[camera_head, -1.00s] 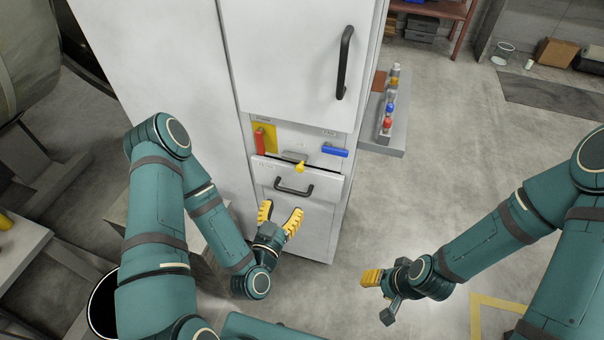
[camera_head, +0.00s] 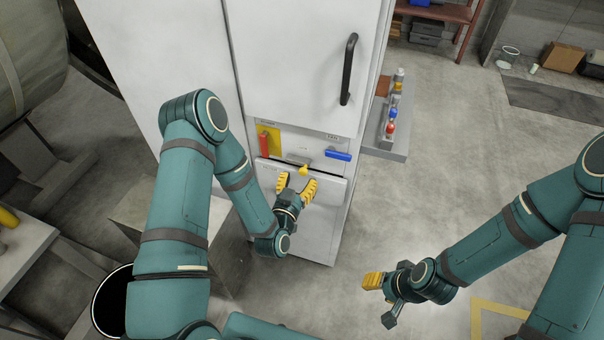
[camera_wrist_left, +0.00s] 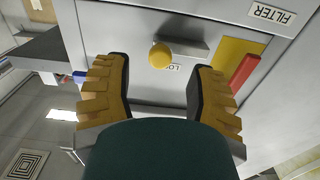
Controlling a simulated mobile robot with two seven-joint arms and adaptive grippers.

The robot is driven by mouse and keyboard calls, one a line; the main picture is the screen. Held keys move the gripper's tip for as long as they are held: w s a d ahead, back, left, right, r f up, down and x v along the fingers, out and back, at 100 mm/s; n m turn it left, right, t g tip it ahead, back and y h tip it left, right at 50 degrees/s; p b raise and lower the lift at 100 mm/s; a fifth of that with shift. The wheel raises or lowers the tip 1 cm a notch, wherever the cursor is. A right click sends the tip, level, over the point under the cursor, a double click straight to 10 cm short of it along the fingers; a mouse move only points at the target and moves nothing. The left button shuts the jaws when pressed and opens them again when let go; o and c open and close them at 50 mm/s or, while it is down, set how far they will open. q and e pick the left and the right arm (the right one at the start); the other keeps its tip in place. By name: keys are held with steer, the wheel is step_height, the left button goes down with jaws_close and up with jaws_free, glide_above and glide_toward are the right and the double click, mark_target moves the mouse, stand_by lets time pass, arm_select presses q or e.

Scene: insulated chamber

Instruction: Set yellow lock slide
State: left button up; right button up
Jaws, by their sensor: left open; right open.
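The yellow lock slide knob (camera_head: 305,170) sits on a grey slide bar in the middle of the white cabinet's front panel, just above the lower door. In the left wrist view the round yellow knob (camera_wrist_left: 160,55) lies ahead of and between my open fingertips, not touched by either. My left gripper (camera_head: 297,182) is open and empty just below the knob; it also shows in the left wrist view (camera_wrist_left: 158,82). My right gripper (camera_head: 378,283) is open and empty, over the floor at the right, away from the cabinet.
A red handle (camera_head: 264,145) on a yellow plate is left of the knob, and a blue handle (camera_head: 338,155) is right of it. A black door handle (camera_head: 348,68) stands out above. A side shelf (camera_head: 388,140) with coloured knobs juts out at right. Floor around my right arm is clear.

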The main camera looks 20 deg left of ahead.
mark_target(302, 173)
arm_select(q)
steer(key=shift+w+d, duration=0.1)
steer(key=shift+w, duration=1.4)
jaws_close()
